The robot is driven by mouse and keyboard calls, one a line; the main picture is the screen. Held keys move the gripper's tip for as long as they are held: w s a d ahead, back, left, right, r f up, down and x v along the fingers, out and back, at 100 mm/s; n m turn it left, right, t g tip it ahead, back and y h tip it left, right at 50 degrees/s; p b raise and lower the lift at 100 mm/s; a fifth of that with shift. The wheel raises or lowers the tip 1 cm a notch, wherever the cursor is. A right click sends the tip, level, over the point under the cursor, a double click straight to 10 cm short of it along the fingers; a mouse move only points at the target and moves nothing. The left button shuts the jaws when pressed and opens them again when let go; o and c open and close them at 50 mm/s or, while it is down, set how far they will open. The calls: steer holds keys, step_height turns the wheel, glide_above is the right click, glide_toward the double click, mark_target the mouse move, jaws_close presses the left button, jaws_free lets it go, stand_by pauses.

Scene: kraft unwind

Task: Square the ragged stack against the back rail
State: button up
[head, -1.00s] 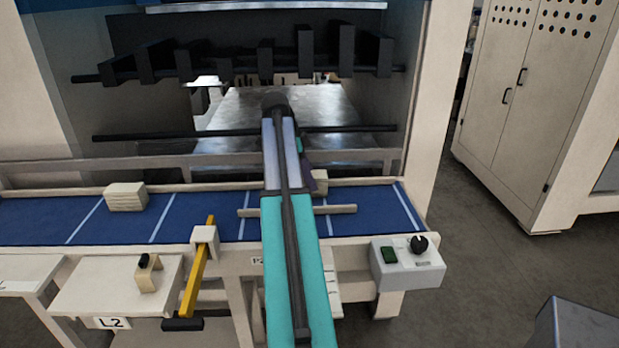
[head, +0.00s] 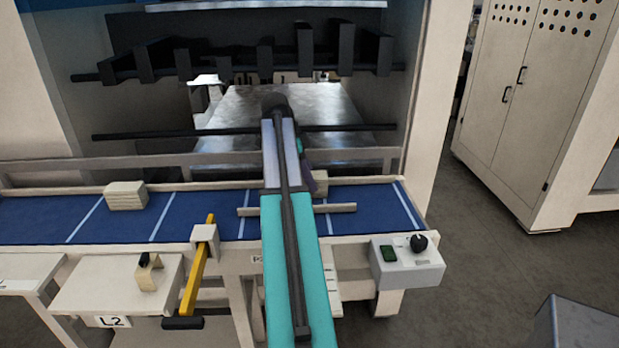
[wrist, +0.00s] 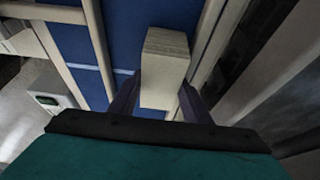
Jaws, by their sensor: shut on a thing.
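My gripper (wrist: 160,104) has its two dark fingers on either side of a cream stack (wrist: 166,50) in the wrist view. It is shut on this stack, which is at the blue belt's back edge. In the head view my arm hides most of the stack (head: 321,182), and only its right end shows beside a dark finger. The back rail (head: 228,186) is a pale strip along the far side of the belt; it also shows in the wrist view (wrist: 207,38), right of the stack. I cannot tell whether stack and rail touch. Fine sheet edges are too small to judge.
Another cream stack (head: 126,196) sits on the blue belt (head: 40,220) at left. A yellow lever (head: 197,280), a side table labelled L2 (head: 105,290) and a control box (head: 408,262) stand along the front. The dark machine opening lies behind the rail.

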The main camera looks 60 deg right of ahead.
steer(key=shift+s+a, duration=0.2)
steer(key=shift+a, duration=0.05)
stand_by(0.5)
steer(key=o, duration=1.2)
steer(key=shift+w, duration=0.1)
steer(key=b+v, duration=0.1)
steer(key=v, duration=0.8)
steer(key=shift+p+v, duration=2.3)
steer(key=shift+p, duration=0.1)
steer(key=shift+r, duration=0.15)
